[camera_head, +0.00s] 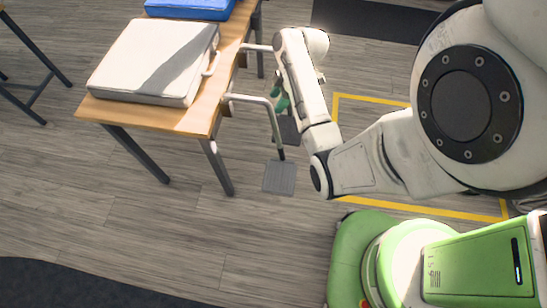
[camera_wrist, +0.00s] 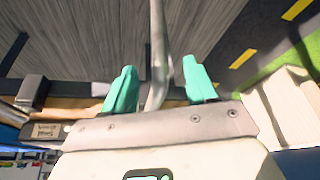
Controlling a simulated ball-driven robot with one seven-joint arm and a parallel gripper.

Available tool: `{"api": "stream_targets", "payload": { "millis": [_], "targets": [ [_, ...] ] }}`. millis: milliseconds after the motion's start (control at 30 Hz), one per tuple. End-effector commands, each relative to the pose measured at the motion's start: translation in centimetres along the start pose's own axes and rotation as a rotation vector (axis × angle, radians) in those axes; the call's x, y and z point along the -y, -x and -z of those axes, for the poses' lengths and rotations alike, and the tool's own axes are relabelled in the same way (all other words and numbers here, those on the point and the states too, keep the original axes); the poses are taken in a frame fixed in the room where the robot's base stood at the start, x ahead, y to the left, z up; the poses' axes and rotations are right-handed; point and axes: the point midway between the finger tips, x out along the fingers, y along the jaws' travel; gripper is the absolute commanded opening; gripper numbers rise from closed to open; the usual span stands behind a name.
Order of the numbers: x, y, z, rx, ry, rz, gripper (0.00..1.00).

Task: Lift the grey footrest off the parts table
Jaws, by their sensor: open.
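The grey footrest (camera_head: 279,178) shows in the head view as a flat grey plate low beside the table, at the bottom of a bent metal tube. The tube's upper end reaches the right edge of the wooden parts table (camera_head: 206,122). My gripper (camera_head: 281,95) is at the upper part of this tube, with green fingers partly hidden by my arm. In the wrist view my gripper (camera_wrist: 160,88) is open, and a pale metal tube (camera_wrist: 157,50) runs between its two fingers. Gaps show on both sides of the tube. The plate is not clear in the wrist view.
A second tube (camera_head: 257,47) leaves the table further back, and a darker plate (camera_head: 290,129) shows behind my gripper. A white case (camera_head: 150,60) and a blue case (camera_head: 190,8) lie on the table. Yellow floor lines (camera_head: 430,209) run at right. The front floor is clear.

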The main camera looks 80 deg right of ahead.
Motion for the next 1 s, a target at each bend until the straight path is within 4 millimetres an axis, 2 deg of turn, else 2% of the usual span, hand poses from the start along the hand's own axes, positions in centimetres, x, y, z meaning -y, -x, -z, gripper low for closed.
{"api": "stream_targets", "payload": {
  "millis": [167,500,767,1000],
  "targets": [
    [0.0,-1.1,0.1,0.0,0.0,0.001,0.57],
    [-0.1,-5.4,0.7,0.001,-0.001,0.001,0.57],
    [-0.1,-5.8,0.7,0.001,0.0,0.0,0.57],
    [-0.1,-5.8,0.7,0.001,0.0,0.0,0.37]
  ]
}}
